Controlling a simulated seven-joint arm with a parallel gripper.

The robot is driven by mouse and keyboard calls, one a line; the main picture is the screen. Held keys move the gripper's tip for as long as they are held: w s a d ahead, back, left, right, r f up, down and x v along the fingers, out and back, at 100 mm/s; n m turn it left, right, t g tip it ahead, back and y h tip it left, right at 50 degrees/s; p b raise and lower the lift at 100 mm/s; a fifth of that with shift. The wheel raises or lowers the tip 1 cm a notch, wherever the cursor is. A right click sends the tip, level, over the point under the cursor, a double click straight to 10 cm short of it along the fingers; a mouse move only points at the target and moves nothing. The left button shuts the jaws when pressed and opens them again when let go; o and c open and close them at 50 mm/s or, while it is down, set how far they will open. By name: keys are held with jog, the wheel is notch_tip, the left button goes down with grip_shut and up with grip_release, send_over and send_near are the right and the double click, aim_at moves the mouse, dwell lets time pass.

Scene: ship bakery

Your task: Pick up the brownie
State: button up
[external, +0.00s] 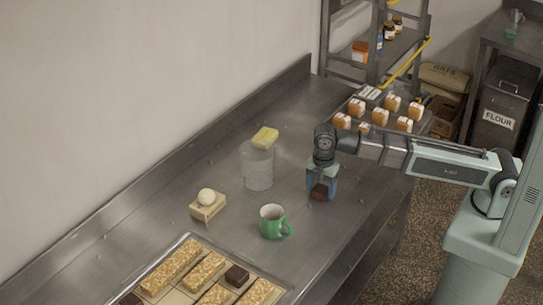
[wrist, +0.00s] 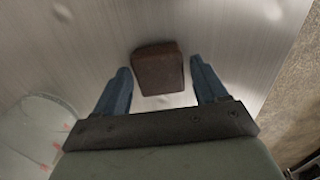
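A dark brown brownie (wrist: 158,69) lies between the two blue fingers of my gripper (wrist: 160,82) in the wrist view, with a narrow gap on each side. My gripper is open. In the external view my gripper (external: 322,188) points down low over the steel counter, and the brownie (external: 319,195) shows as a dark patch at its fingertips. I cannot tell whether the brownie rests on the counter. Another dark brown square (external: 237,275) sits on the tray at the front.
A pale block with a white ball (external: 207,197) is farther left. The tray (external: 193,238) holds oat bars. Several small loaves (external: 381,117) stand behind.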

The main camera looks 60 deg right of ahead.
jog(key=c, duration=0.8)
jog(key=shift+r, duration=0.1)
jog(key=shift+c, duration=0.2)
